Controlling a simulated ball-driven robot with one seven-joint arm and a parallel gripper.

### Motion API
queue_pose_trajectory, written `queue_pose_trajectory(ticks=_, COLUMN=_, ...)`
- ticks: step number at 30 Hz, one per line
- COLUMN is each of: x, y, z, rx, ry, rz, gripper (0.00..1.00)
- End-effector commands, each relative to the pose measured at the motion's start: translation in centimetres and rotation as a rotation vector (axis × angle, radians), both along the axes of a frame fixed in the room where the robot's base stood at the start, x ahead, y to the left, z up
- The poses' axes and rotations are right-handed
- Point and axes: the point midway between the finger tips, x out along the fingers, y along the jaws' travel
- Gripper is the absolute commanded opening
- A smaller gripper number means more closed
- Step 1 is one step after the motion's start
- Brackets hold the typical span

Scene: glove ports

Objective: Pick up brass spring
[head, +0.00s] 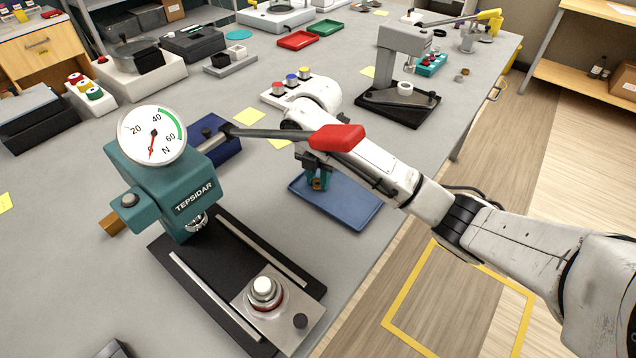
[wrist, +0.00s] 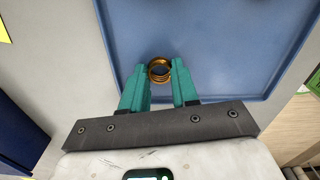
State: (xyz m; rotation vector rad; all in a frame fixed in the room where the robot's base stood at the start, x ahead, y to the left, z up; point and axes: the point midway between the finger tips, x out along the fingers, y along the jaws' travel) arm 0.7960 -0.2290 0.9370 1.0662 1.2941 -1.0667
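The brass spring (wrist: 159,70) is a small coiled ring, seen over the blue tray (wrist: 215,35) in the wrist view. My gripper (wrist: 160,68) points down at it, with one teal finger on each side of the spring near the tips. The gaps between fingers and spring are very small, and I cannot tell whether the fingers press on it. In the head view my gripper (head: 318,182) is low over the left part of the blue tray (head: 352,208), and a bit of the brass spring (head: 317,185) shows between the fingers.
A teal press with a gauge (head: 153,134) stands left of the tray, its red-handled lever (head: 337,137) reaching across near my arm. A dark blue block (head: 215,140) and a button box (head: 290,88) stand behind. The tray's right side is empty.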

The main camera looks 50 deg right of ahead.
Motion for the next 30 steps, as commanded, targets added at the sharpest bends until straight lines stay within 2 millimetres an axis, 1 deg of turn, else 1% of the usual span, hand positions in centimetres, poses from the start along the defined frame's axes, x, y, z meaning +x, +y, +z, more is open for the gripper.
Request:
queue_pose_trajectory(ticks=1, x=0.0, y=0.0, z=0.0, rx=0.000, ry=0.000, rz=0.000, gripper=0.24)
queue_pose_trajectory(ticks=6, x=0.0, y=0.0, z=0.0, rx=0.000, ry=0.000, rz=0.000, gripper=0.07)
queue_pose_trajectory(ticks=9, x=0.0, y=0.0, z=0.0, rx=0.000, ry=0.000, rz=0.000, gripper=0.00)
queue_pose_trajectory(ticks=16, x=0.0, y=0.0, z=0.1, rx=0.000, ry=0.000, rz=0.000, gripper=0.00)
queue_pose_trajectory(ticks=20, x=0.0, y=0.0, z=0.6, rx=-0.001, ry=0.000, rz=0.000, gripper=0.00)
queue_pose_trajectory(ticks=23, x=0.1, y=0.0, z=1.4, rx=-0.001, ry=-0.003, rz=0.000, gripper=0.00)
queue_pose_trajectory(ticks=27, x=0.1, y=0.0, z=3.0, rx=0.000, ry=-0.003, rz=0.001, gripper=0.00)
queue_pose_trajectory(ticks=30, x=-0.8, y=-0.2, z=4.6, rx=-0.003, ry=-0.004, rz=-0.001, gripper=0.00)
